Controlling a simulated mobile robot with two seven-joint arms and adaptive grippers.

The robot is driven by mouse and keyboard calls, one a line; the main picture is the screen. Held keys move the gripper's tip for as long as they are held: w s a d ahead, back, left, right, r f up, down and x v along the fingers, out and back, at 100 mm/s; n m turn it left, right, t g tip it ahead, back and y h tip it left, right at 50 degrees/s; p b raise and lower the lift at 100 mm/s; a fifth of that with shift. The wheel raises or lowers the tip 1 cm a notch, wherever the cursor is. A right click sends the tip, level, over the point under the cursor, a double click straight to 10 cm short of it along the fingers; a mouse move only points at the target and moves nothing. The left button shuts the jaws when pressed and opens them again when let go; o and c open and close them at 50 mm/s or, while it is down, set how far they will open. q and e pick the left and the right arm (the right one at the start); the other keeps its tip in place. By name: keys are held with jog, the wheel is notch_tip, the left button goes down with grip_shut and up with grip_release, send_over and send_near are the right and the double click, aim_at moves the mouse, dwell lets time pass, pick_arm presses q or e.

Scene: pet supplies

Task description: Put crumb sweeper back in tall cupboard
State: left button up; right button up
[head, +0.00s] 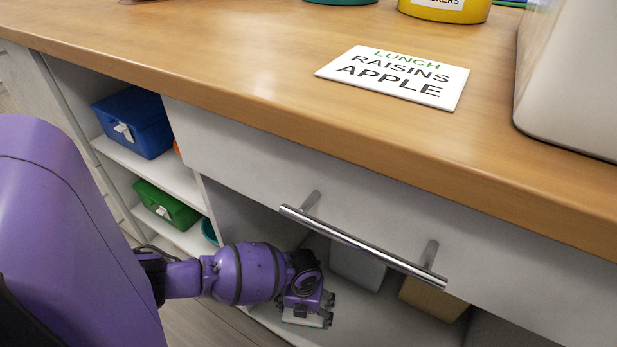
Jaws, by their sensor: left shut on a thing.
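My left gripper (308,308) is low in the picture, in front of the open space under the counter drawer. It points down and is shut on a small pale piece (303,319), which looks like the crumb sweeper. Only part of this piece shows below the fingers, so its full shape cannot be told. My right gripper is not in view. No tall cupboard can be made out for certain in this view.
The wooden counter (230,50) holds a lunch card (395,77) and a pale box (570,90). A drawer handle (362,246) juts out near my left gripper. Shelves below hold a blue bin (135,120), a green bin (165,205), a grey bin (357,266) and a tan bin (432,298).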

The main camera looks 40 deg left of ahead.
pick_arm(q)
jog(key=shift+w+a+f+b, duration=0.15)
jog(key=shift+w+f+b, duration=0.25)
jog(key=shift+f, duration=0.1)
notch_tip(320, 180, down, 3)
jog(key=shift+f+b, duration=0.1)
jog(key=shift+b, duration=0.6)
jog(key=shift+w, duration=0.1)
jog(key=o, duration=0.8)
jog(key=shift+f, duration=0.1)
